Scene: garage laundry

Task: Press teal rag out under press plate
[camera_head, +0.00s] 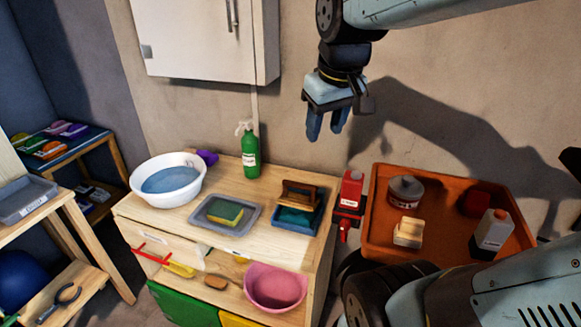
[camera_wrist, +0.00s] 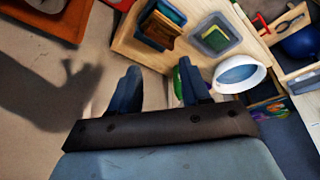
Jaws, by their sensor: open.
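A brown wooden block with a raised handle, which looks like the press plate (camera_head: 299,196), stands at the back of a small blue tray (camera_head: 284,226) at the worktop's right end. Teal material, likely the teal rag (camera_head: 295,216), shows in front of and below the plate; I cannot tell how much lies under it. The plate also shows in the wrist view (camera_wrist: 158,30), at the top. My gripper (camera_head: 326,123) is open and empty, high above and behind the tray, near the wall, fingers pointing down. It also shows in the wrist view (camera_wrist: 159,80).
Left of the tray are a grey tray with a sponge (camera_head: 225,212), a white basin of water (camera_head: 169,181) and a green bottle (camera_head: 250,152). A white cabinet (camera_head: 195,38) hangs above.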

